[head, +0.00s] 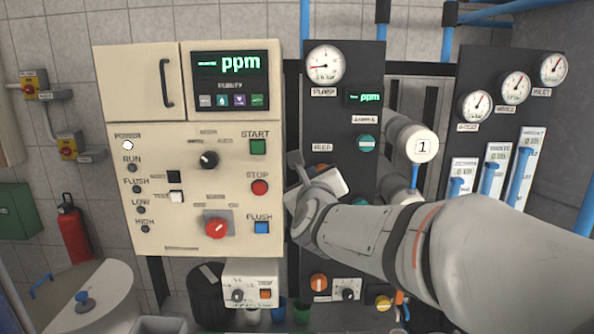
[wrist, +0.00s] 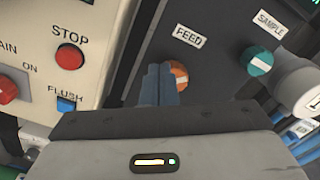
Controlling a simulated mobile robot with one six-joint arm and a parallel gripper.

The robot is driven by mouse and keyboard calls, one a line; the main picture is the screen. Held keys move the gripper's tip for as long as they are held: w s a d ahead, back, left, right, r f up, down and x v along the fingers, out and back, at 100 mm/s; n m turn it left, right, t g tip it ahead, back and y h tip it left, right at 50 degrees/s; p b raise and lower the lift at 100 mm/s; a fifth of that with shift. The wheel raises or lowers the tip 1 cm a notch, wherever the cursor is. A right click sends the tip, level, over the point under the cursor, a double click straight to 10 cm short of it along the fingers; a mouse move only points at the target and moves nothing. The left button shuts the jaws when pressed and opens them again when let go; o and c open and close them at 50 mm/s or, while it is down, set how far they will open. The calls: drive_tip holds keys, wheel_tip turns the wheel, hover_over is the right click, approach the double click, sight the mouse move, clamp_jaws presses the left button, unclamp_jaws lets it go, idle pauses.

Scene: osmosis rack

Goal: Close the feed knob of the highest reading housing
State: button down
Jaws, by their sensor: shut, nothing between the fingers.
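An orange feed knob (wrist: 178,72) with a pale bar sits under the FEED label on the dark panel in the wrist view. My gripper (wrist: 162,68) is shut and empty, its fingertips partly covering the knob's left side; I cannot tell whether they touch it. In the head view my gripper (head: 295,160) is at the dark panel's left edge, below the FEED label (head: 322,147). A white housing marked 1 (head: 422,146) is right of the panel. The small green ppm display (head: 364,97) is too small to read. Other housings are mostly hidden by my arm.
A teal sample knob (wrist: 258,62) is right of the feed knob. The cream control box (head: 185,190) with a red stop button (head: 260,187) stands close on the left. Another orange knob (head: 319,282) is lower on the panel. Gauges and flow tubes are at right.

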drive_tip(key=shift+w+b, duration=1.3)
drive_tip(key=shift+w, duration=0.3)
